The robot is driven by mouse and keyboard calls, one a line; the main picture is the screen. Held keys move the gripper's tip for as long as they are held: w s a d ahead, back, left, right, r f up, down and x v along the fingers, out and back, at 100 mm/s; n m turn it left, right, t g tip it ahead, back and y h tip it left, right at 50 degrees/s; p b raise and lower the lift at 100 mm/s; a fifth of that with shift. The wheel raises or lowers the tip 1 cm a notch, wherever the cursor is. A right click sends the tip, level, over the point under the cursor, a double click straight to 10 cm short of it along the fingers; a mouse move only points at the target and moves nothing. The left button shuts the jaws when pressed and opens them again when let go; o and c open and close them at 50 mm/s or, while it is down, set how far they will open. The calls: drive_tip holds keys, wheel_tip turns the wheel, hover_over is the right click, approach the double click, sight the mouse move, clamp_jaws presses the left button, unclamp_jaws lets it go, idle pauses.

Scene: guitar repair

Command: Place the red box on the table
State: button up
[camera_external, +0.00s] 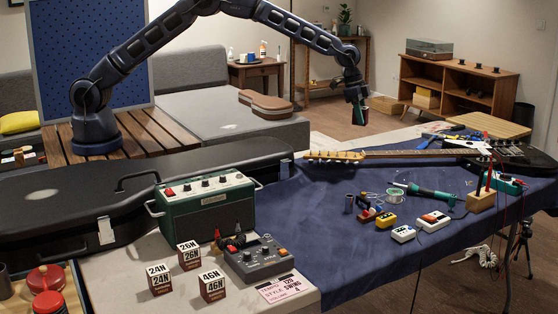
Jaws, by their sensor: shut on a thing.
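My gripper (357,104) is at the end of my outstretched arm, high at the right of centre. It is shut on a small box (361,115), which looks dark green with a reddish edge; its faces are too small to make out. The box is in the air, seen against the floor beyond the table. The table (310,220) has a dark blue cloth and fills the lower middle and right. Three small dark red boxes with white number labels, 24N (160,281), 26N (189,257) and 46N (212,287), stand at its front left.
A guitar (400,153) lies along the table's far side. Tools, small pedals and a solder spool (368,199) crowd the right. A green amplifier (206,205) and grey pedal (256,260) stand left. Bare cloth lies between the grey pedal and the small pedals.

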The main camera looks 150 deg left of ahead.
drive_tip(key=s+a+n, duration=0.3)
drive_tip(key=s+a, duration=0.8)
drive_tip(key=n+g+y, duration=0.1)
drive_tip(key=n, duration=0.3)
hover_over(357, 146)
drive_tip(key=d, duration=0.1)
drive_tip(key=shift+g, duration=0.3)
drive_tip(key=f, duration=1.9)
drive_tip(key=shift+s+d, duration=0.15)
drive_tip(key=shift+s, duration=0.05)
drive_tip(key=shift+f, duration=0.4)
drive_tip(key=o, duration=1.1)
drive_tip(key=shift+c, duration=0.2)
drive_tip(key=shift+r, duration=0.6)
drive_tip(key=v, duration=1.1)
drive_tip(key=shift+d+r, duration=0.2)
drive_tip(key=shift+d, duration=0.1)
drive_tip(key=shift+s, duration=0.15)
